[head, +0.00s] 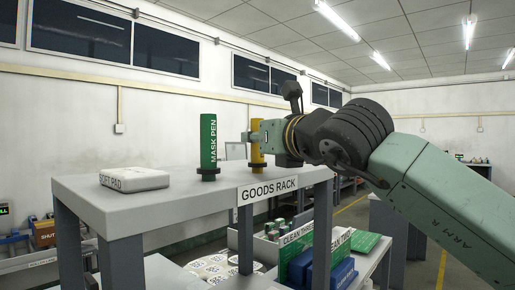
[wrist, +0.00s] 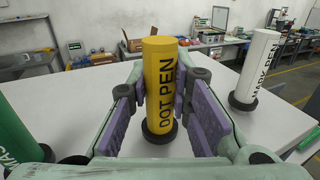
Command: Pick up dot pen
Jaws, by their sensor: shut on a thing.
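The dot pen is a yellow upright cylinder with black lettering and a dark base ring. It stands on the grey rack top in the head view (head: 257,152) and in the middle of the wrist view (wrist: 164,75). My gripper (head: 254,137) reaches it from the right in the head view. In the wrist view the purple-padded fingers of my gripper (wrist: 160,98) are on both sides of the pen, shut on it. The pen's base ring appears to be at the rack surface; I cannot tell whether it is lifted.
A green mask pen (head: 208,143) stands just left of the dot pen. A white mark pen (wrist: 256,66) stands to the right in the wrist view. A white soft pad (head: 134,179) lies on the left of the goods rack (head: 190,195). Bins sit on a shelf below.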

